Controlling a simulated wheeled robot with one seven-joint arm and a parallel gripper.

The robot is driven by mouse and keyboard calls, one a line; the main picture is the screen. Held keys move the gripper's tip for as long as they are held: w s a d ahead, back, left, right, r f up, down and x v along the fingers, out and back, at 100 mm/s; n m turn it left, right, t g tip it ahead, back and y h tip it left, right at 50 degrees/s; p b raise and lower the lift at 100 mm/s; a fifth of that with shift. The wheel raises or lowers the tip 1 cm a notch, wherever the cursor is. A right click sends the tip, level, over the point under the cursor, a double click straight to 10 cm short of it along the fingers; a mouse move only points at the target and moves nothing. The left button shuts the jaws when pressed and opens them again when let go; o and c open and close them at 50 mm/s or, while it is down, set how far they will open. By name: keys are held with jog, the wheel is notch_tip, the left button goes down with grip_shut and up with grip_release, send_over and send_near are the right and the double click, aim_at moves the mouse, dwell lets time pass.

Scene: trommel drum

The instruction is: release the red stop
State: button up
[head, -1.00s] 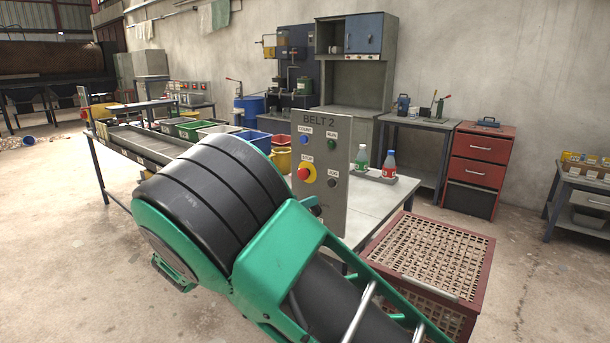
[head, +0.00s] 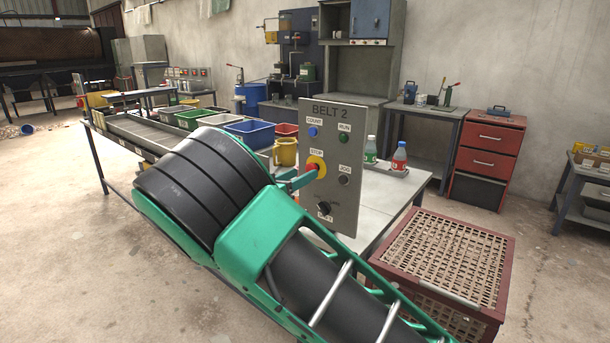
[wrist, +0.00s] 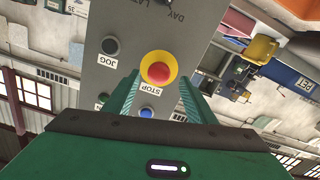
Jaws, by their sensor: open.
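The red stop (head: 315,168) is a round red mushroom button on a yellow disc, on the upright grey BELT 2 panel (head: 347,185). In the head view my gripper's green fingers reach up to its left side and cover part of it. In the wrist view the picture is upside down; the red stop (wrist: 158,72) shows in front of my gripper (wrist: 159,80), between the two green fingertips. The fingers are apart, with nothing held. I cannot tell whether they touch the button.
The panel also carries a blue COUNT button (head: 313,132), a green RUN button (head: 343,138), a dark JOG button (head: 343,180) and a black knob (head: 323,207). Two bottles (head: 398,158) stand on the table behind. A red-framed crate (head: 450,255) stands at right.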

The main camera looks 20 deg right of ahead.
jog(key=shift+x, duration=1.8)
grip_shut()
jog(key=shift+s+a, duration=0.3)
jog(key=shift+a, duration=0.2)
grip_release()
jog(key=v, duration=1.1)
